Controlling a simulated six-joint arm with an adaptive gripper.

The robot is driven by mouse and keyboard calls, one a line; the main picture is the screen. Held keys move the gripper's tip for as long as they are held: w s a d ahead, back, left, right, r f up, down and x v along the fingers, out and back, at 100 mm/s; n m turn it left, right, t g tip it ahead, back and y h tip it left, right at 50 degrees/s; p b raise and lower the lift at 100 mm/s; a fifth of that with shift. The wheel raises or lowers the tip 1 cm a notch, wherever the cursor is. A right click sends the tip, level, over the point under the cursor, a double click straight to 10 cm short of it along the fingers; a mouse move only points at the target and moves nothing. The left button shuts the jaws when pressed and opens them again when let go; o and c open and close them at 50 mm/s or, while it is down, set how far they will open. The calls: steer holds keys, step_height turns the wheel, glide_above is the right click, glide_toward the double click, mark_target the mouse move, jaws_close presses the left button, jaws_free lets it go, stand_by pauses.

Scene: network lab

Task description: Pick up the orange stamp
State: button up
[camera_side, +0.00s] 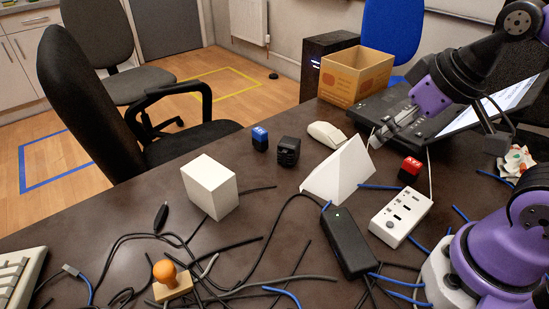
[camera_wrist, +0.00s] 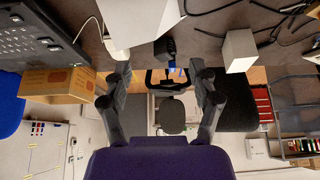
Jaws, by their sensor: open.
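The orange stamp (camera_side: 164,271) has a round orange knob on a pale wooden base. It stands on the dark table at the front left in the side view, among loose cables. I cannot make it out in the wrist view. My gripper (camera_side: 376,138) is at the back right, above the table near the white wedge and the laptop, well away from the stamp. In the wrist view my gripper (camera_wrist: 160,75) has its two fingers spread wide with nothing between them.
A white block (camera_side: 208,188), a white wedge (camera_side: 341,172), a black power adapter (camera_side: 347,242) and a white hub (camera_side: 400,214) stand on the table. Small blue (camera_side: 260,138), black (camera_side: 287,151) and red (camera_side: 409,169) blocks lie farther back. Cables surround the stamp; a keyboard (camera_side: 20,275) is left.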

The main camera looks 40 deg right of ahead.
steer(key=n+g+y, duration=0.2)
steer(key=n, duration=0.4)
glide_above(164, 267)
steer(key=s+d, duration=0.2)
steer(key=d, duration=0.1)
step_height(164, 267, down, 5)
steer(key=f, duration=0.1)
steer(key=a+f, duration=0.1)
steer(key=f, duration=0.1)
steer(key=w+a+f, duration=0.1)
steer(key=shift+f, duration=0.25)
steer(key=x, duration=0.6)
steer(key=shift+a, duration=0.3)
steer(key=shift+c, duration=0.4)
jaws_close()
